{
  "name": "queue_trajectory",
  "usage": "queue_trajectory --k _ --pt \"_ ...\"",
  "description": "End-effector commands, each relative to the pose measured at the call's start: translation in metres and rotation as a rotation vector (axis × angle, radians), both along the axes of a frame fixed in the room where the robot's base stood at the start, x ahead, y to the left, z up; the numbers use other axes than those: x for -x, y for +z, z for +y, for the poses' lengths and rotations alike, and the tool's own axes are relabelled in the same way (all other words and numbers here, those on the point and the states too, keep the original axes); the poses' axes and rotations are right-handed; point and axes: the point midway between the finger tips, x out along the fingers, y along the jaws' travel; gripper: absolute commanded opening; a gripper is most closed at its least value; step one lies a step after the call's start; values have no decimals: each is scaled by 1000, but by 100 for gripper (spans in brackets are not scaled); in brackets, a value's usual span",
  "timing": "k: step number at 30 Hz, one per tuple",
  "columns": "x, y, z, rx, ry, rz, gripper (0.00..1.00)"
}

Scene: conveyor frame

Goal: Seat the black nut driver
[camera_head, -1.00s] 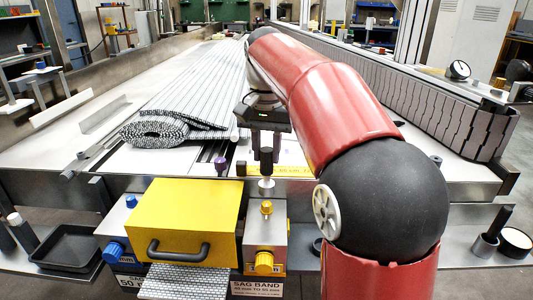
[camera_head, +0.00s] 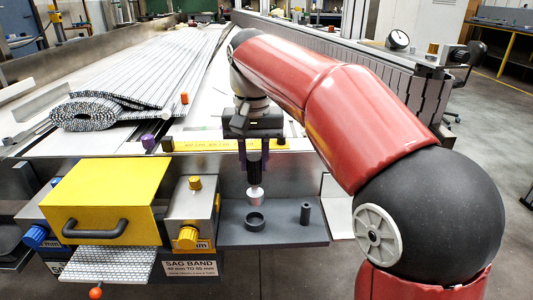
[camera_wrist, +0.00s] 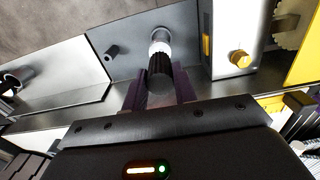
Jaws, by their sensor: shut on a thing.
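The black nut driver (camera_head: 254,166) hangs upright in my gripper (camera_head: 254,160), with its silver end (camera_head: 255,195) pointing down. My gripper's purple fingers are shut on the black handle. The driver is above a dark grey tray (camera_head: 232,236). A short black ring (camera_head: 255,221) stands on the tray, below the silver end and apart from it in the head view. In the wrist view the driver (camera_wrist: 159,66) shows between the fingers (camera_wrist: 159,92), with the tray (camera_wrist: 125,38) behind. The ring is not clearly seen there, likely hidden by the driver.
A small dark peg (camera_head: 305,213) stands on the tray right of the ring. A yellow box (camera_head: 105,200) with a handle and a metal block with yellow knobs (camera_head: 193,212) stand to the left. The conveyor's front rail with a yellow strip (camera_head: 210,145) lies behind.

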Motion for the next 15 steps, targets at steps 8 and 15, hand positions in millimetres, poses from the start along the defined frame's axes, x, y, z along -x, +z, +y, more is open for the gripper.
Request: queue_trajectory --k 8,15 --pt "0 2 -1 0 -2 -1 1" --pt "0 -10 -1 0 -3 0 1"
